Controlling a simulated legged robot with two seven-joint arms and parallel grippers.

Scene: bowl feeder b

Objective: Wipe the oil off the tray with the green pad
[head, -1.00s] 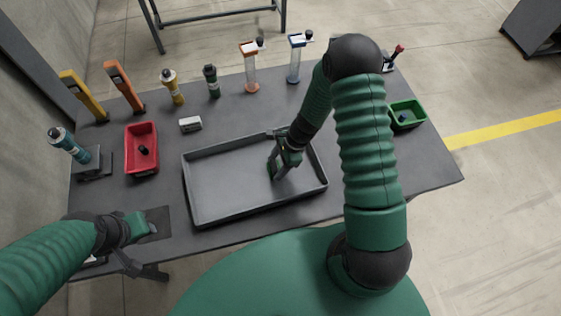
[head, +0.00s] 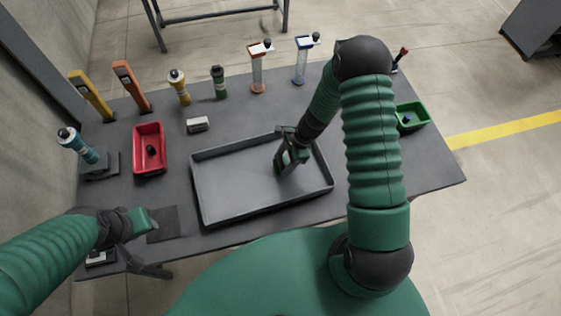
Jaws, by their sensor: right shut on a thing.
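The grey tray (head: 228,212) with a low rim lies at the middle of the table. My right gripper (head: 285,168) points down inside the tray, right of its middle, with its tips at or near the floor. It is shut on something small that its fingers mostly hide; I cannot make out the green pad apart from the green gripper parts. No oil stands out on the visible tray floor. My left gripper (head: 150,221) is low at the table's front left, beside a dark square mat (head: 167,225); its jaw opening cannot be made out.
A red bin (head: 148,131) with a dark piece in it stands left of the tray, and a small pale block (head: 198,125) lies behind the tray. Several bottles and stands line the back edge. A green bin (head: 412,108) is at the right, partly behind my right arm.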

